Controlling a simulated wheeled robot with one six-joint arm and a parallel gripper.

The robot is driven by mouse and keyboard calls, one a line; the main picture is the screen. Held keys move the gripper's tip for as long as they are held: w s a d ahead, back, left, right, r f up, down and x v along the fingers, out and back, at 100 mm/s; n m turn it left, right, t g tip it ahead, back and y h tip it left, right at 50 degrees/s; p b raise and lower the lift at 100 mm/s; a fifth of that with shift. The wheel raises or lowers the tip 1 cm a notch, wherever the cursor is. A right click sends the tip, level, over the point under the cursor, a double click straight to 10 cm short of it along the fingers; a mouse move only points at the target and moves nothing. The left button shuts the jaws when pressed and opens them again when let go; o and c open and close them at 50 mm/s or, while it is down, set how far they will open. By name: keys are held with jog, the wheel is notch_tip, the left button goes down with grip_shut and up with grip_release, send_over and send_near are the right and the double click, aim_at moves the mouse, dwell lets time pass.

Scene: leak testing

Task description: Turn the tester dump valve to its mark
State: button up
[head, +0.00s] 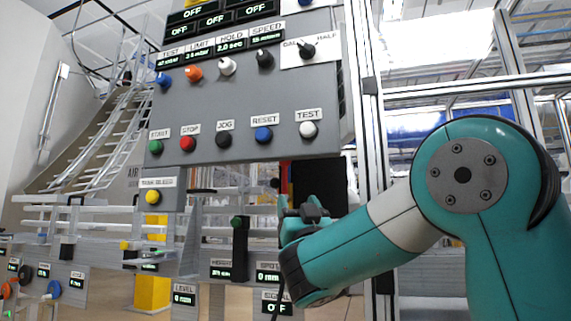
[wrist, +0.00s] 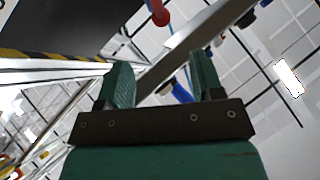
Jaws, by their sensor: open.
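My gripper (wrist: 160,72) is open with nothing between its two green fingers in the wrist view. In the head view my gripper (head: 305,210) is at the end of the teal arm, below the grey control panel (head: 225,110) and apart from it. A red rounded part (wrist: 159,13) shows beyond the fingertips at the top of the wrist view, and a blue part (wrist: 182,92) shows behind the right finger. I cannot tell whether either belongs to the dump valve. No dump valve label or mark is readable in either view.
The panel carries coloured knobs, several buttons and a black selector (head: 308,50). Small displays and a black post with a green top (head: 238,224) are below.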

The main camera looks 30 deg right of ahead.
aim_at(286, 172)
jog(key=p+x, duration=0.9)
jog(key=x, duration=0.2)
jog(key=shift+w+r+p, duration=0.1)
jog(key=shift+r+p, duration=0.3)
jog(key=shift+r, duration=0.05)
jog(key=shift+w+d+r+p, duration=0.25)
jog(key=shift+w+r+p, duration=0.15)
jog(key=shift+w+p, duration=0.25)
grip_shut()
jog(key=shift+f, duration=0.1)
